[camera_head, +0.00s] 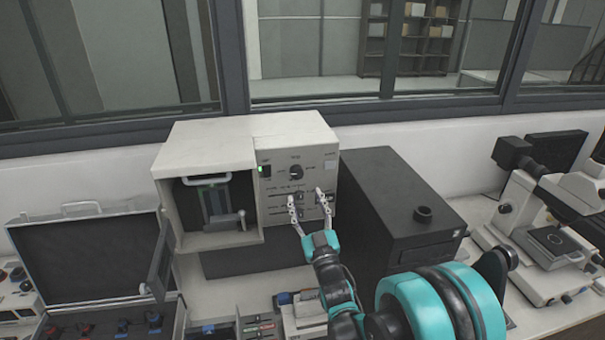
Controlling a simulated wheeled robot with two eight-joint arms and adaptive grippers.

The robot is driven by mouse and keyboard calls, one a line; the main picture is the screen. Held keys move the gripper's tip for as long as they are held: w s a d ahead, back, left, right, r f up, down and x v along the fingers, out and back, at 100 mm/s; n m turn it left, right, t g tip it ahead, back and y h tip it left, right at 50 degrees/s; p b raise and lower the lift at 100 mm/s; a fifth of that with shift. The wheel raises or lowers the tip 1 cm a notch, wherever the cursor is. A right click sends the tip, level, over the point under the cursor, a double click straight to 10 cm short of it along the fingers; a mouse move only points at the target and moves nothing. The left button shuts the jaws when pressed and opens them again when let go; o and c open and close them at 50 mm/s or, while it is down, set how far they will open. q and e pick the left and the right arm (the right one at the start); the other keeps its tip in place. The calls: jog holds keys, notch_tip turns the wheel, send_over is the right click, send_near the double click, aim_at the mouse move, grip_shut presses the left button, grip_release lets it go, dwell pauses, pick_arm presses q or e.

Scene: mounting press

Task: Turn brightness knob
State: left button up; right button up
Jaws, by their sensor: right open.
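The beige mounting press (210,145) stands on the bench against the window wall. Its front panel has a round black knob (296,171), a green-lit switch (264,170) and slider-like controls lower down; the labels are too small to read, so I cannot tell which control is for brightness. My right gripper (306,197) is open in front of the lower panel, below the round knob. Its two fingertips are spread over the lower controls and partly hide them; I cannot tell whether they touch. My left gripper is out of view.
A black box (388,200) with a round top knob (423,213) stands right of the press. A white microscope (540,235) is at the far right. An open case (85,260) lies at the left. Small tools and boxes (300,318) lie at the front.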

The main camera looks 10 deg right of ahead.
aim_at(298, 175)
jog(key=x, duration=0.7)
jog(key=shift+w, duration=0.25)
jog(key=c, duration=1.2)
